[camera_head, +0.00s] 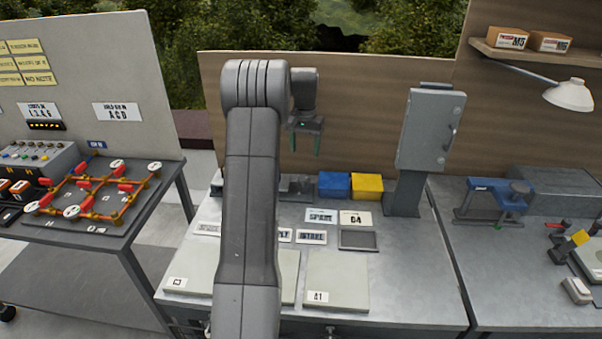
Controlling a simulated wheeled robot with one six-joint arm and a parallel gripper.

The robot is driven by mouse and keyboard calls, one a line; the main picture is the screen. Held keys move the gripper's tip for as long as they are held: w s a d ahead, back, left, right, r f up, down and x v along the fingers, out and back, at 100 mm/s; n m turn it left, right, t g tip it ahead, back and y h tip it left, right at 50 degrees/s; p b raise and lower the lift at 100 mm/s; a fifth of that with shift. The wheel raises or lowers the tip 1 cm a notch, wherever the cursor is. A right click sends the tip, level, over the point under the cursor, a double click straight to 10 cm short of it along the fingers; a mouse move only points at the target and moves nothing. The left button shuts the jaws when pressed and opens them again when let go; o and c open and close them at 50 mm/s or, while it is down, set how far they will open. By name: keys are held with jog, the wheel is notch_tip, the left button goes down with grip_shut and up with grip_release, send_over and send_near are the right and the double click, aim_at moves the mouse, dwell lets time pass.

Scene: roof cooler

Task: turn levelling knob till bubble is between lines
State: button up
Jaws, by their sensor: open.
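My gripper (305,144) hangs in front of the wooden back panel, above the middle bench, with its two green-tipped fingers apart and nothing between them. I cannot make out a levelling knob, a bubble or its lines in this view. My arm rises through the middle of the picture and hides part of the bench. A small dark fitting (331,331) shows at the bench's front edge, too small to identify.
The middle bench (425,285) holds a blue bin (334,185), a yellow bin (367,187), label cards and pale plates (337,283). A grey cabinet (431,130) stands at its back right. Red-handled pipework (95,190) is left; a blue clamp (492,198) is right.

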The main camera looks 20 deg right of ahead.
aim_at(304, 177)
notch_tip(304, 177, down, 11)
jog(key=shift+p, duration=0.85)
jog(key=c, duration=1)
